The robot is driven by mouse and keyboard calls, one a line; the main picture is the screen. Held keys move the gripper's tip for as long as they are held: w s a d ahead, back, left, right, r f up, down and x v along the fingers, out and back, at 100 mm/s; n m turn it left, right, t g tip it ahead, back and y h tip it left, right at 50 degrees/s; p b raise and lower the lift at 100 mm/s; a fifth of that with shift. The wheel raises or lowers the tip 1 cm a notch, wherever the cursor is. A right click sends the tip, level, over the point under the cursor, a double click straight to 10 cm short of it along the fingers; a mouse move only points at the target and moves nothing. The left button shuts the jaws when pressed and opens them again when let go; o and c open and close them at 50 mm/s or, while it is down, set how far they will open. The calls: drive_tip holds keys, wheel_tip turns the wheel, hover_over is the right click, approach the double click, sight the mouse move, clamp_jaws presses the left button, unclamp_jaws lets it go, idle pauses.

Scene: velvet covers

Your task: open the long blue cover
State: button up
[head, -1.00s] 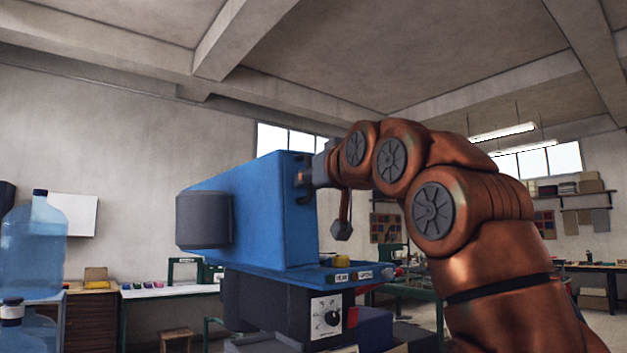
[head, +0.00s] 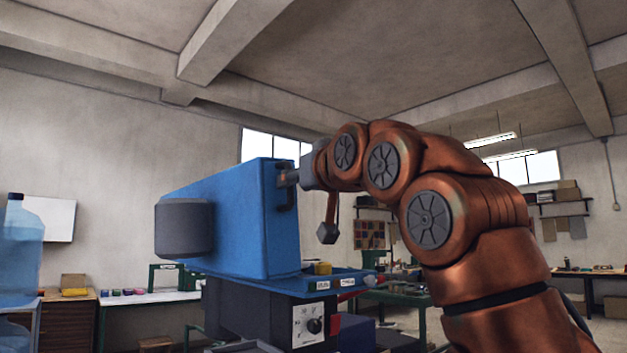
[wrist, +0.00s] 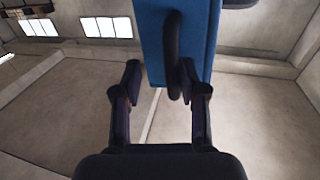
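The long blue cover (head: 225,220) stands raised above its base, its narrow end facing my arm. A dark bar handle (head: 284,195) is fixed on that end. My gripper (head: 287,178) is at the upper part of this handle. In the wrist view the dark handle (wrist: 173,50) reaches between the fingertips of my gripper (wrist: 160,82), close to the right finger. The left finger is clearly apart from it. The fingers are spread open. Whether the right finger touches the handle I cannot tell.
The base below has a blue ledge (head: 320,285) with small labels, a yellow block (head: 322,268) and a dial panel (head: 308,325). A grey cylinder (head: 184,228) sits on the cover's left side. Workbenches are behind.

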drive_tip(key=shift+s+d+f, duration=0.2)
drive_tip(key=shift+s+d, duration=0.1)
drive_tip(key=shift+s, duration=0.15)
drive_tip(key=v, duration=0.4)
drive_tip(key=shift+s+d+f, duration=0.1)
drive_tip(key=shift+s, duration=0.3)
idle(0.4)
